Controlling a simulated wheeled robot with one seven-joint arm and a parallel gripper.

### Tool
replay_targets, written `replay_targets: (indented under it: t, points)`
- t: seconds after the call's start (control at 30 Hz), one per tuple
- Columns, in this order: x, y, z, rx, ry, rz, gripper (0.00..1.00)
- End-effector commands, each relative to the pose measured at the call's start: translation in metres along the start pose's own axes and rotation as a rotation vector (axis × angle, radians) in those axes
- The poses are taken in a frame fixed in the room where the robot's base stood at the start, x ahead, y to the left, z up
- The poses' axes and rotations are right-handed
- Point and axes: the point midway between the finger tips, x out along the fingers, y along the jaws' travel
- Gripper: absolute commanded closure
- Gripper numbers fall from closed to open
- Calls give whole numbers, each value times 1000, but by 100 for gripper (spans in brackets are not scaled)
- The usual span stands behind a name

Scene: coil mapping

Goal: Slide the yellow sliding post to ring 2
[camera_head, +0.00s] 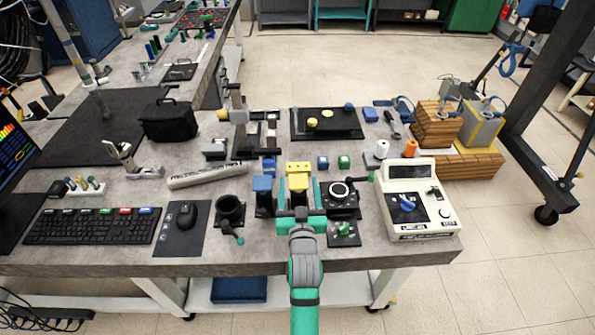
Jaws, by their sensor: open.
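A yellow-topped post (297,183) stands near the front middle of the grey workbench. The gripper hides the post's lower part and base. A second yellow block (298,168) shows just behind it. A blue-topped post (263,184) stands just to the left, with another blue block (268,165) behind. I cannot make out any ring numbers.
A black round-dial device (342,192) stands close on the right, with a white console (417,200) beyond it. A black cup-shaped holder (230,210) is on the left. A white bar (207,176) lies behind it. A black board (327,123) is farther back.

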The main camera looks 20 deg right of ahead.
Motion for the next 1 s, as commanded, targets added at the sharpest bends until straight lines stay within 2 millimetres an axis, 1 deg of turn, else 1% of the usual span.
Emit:
replay_targets:
  t: [0.03,0.2,0.4,0.57,0.8,0.87,0.9,0.97,1.0]
  points:
    - [10,0,-1,0,2,0,36]
    - [36,0,-1,-1,1,1,36]
    - [56,0,-1,-1,1,0,36]
    - [61,0,0,-1,1,0,36]
    - [62,0,0,-1,0,0,36]
    - [61,0,0,-1,0,0,50]
    - [61,0,0,-1,0,0,60]
    - [61,0,0,-1,0,0,74]
    - [61,0,0,-1,0,0,84]
